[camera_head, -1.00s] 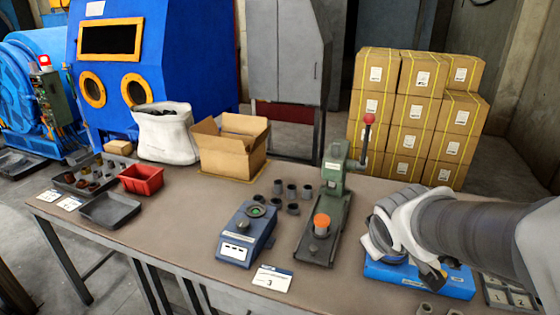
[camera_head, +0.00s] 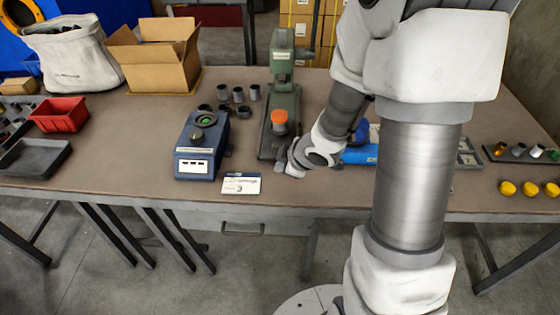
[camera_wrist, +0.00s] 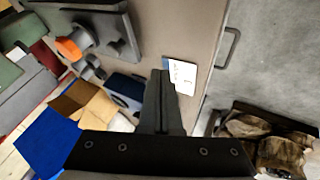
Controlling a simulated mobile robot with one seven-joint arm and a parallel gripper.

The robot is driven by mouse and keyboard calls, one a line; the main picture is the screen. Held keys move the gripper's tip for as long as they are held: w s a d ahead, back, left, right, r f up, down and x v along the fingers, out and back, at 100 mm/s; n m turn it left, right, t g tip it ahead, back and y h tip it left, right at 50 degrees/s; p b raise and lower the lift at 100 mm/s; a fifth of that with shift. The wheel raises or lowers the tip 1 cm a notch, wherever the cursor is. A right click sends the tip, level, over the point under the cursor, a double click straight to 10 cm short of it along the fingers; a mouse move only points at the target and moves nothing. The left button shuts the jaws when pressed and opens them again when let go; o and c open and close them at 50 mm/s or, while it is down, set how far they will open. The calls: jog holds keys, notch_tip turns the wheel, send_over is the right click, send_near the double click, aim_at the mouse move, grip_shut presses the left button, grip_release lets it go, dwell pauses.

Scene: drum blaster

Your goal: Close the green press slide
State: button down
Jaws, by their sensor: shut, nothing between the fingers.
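The green press (camera_head: 283,60) stands on the table left of my arm, its dark base plate (camera_head: 268,150) running toward the front edge. An orange cylinder on a grey piece (camera_head: 280,122) sits on the base. My gripper (camera_head: 288,168) is low at the front right corner of that base; whether it touches is unclear. In the wrist view my fingers (camera_wrist: 162,75) are together and empty. There the base plate (camera_wrist: 118,35) and orange cylinder (camera_wrist: 68,48) lie at upper left.
A blue device (camera_head: 202,145) and a white card (camera_head: 241,183) lie left of my gripper. Several dark cups (camera_head: 238,95) stand behind the device. A blue block (camera_head: 358,154) lies partly behind my forearm. Yellow pieces (camera_head: 507,188) and a dark tray are at right.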

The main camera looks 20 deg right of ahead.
aim_at(273, 159)
jog(key=b+x, duration=0.2)
jog(key=x, duration=0.4)
jog(key=shift+f, duration=0.3)
jog(key=w, duration=0.3)
jog(key=shift+w+d, duration=0.1)
jog(key=shift+d, duration=0.25)
jog(key=shift+w+d+f+p, duration=0.1)
jog(key=shift+w+d+p, duration=0.15)
jog(key=shift+w, duration=0.3)
jog(key=shift+w, duration=0.1)
